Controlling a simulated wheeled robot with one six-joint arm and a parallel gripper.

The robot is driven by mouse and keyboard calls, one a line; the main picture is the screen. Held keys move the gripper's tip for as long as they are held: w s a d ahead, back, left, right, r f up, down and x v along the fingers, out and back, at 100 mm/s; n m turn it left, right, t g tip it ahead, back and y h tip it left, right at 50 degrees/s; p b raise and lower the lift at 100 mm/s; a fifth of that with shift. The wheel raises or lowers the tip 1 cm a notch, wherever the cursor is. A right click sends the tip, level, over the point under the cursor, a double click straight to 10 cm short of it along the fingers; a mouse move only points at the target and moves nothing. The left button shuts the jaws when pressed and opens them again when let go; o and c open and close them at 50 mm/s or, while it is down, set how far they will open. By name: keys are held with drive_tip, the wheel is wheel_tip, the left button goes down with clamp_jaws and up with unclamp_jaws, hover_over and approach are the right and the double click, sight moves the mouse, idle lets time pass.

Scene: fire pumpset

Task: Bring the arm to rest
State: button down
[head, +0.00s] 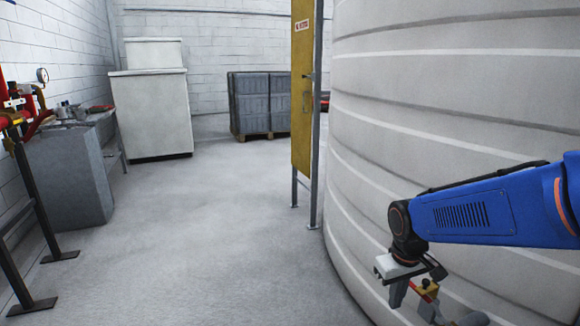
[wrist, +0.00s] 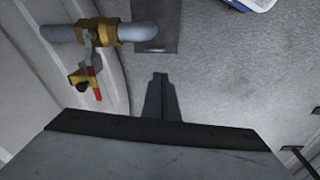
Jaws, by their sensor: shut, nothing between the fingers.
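My blue arm reaches in from the right edge of the head view, in front of the large pale tank (head: 440,110). My gripper (head: 397,298) hangs below its end, pointing down. In the wrist view, the gripper's dark fingers (wrist: 160,78) are together with nothing between them. A brass valve (wrist: 88,35) on a grey pipe (wrist: 137,31) lies to their upper left, with a red-marked handle (wrist: 96,88). In the head view the brass valve (head: 428,288) shows just right of the gripper and partly behind it. I cannot tell the gap between them.
A yellow panel (head: 302,85) on grey posts stands beside the tank. Grey stacked crates (head: 258,103) on a pallet and a white cabinet (head: 150,112) stand at the back. Red piping (head: 15,105) and a grey block (head: 65,175) line the left. The middle floor (head: 215,220) is clear.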

drive_tip(key=s+d+r+m+t, duration=0.1)
drive_tip(key=s+r, duration=0.3)
drive_tip(key=s, duration=0.4)
drive_tip(key=s+d+r+m+t, duration=0.1)
drive_tip(key=s+r+m+t, duration=0.1)
drive_tip(key=s, duration=0.6)
drive_tip(key=shift+s+d+r+t, duration=0.2)
drive_tip(key=shift+s+r+t, duration=0.15)
drive_tip(key=shift+r, duration=0.5)
